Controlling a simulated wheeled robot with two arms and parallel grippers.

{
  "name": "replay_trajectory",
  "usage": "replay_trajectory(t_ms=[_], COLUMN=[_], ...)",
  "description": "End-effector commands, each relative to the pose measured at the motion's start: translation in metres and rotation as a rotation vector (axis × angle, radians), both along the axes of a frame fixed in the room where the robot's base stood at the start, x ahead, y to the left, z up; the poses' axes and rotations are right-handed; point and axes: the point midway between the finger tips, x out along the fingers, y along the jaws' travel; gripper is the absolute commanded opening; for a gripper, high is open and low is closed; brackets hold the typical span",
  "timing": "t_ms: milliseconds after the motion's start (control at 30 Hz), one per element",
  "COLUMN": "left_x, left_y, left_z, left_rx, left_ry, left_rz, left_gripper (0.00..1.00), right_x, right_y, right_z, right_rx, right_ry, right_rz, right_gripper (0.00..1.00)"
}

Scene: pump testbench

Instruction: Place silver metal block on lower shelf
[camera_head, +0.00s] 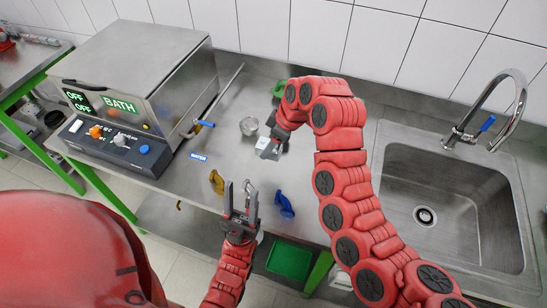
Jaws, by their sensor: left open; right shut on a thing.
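My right gripper (272,148) reaches down from the red arm over the middle of the steel table. It is shut on a small light-grey block (263,143), which looks like the silver metal block; the fingers and wrist partly hide it. I cannot tell whether the block touches the tabletop. My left gripper (240,188) is open and empty near the table's front edge, fingers pointing away from me. The lower shelf (180,222) shows below the tabletop at front left, partly hidden by my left arm.
A bath machine (140,90) stands at the left and a sink (445,205) at the right. A metal cup (249,126), a yellow part (216,181) and a blue part (285,204) surround the grippers. A green tray (289,261) sits low beneath the table.

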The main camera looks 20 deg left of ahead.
Motion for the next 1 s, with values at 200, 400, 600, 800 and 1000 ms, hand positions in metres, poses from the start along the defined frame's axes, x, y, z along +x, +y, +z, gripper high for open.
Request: replay_trajectory(t_ms=[200, 400, 600, 800, 1000], left_x=[0.0, 0.0, 0.0, 0.0, 0.0], left_y=[0.0, 0.0, 0.0, 0.0, 0.0], left_z=[0.017, 0.025, 0.034, 0.032, 0.03], left_rx=[0.0, 0.0, 0.0, 0.0, 0.0], left_ry=[0.0, 0.0, 0.0, 0.0, 0.0], left_rz=[0.0, 0.0, 0.0, 0.0, 0.0], left_gripper=[0.5, 0.5, 0.5, 0.5, 0.5], right_x=[-0.002, -0.002, -0.002, -0.001, -0.001], right_y=[0.0, 0.0, 0.0, 0.0, 0.0], right_z=[-0.038, -0.057, -0.083, -0.085, -0.087], right_rx=[-0.003, -0.003, -0.004, -0.002, -0.002], right_ry=[0.006, 0.005, 0.004, 0.002, 0.002], right_rz=[0.002, 0.001, 0.003, 0.002, 0.002], right_gripper=[0.0, 0.0, 0.0, 0.0, 0.67])
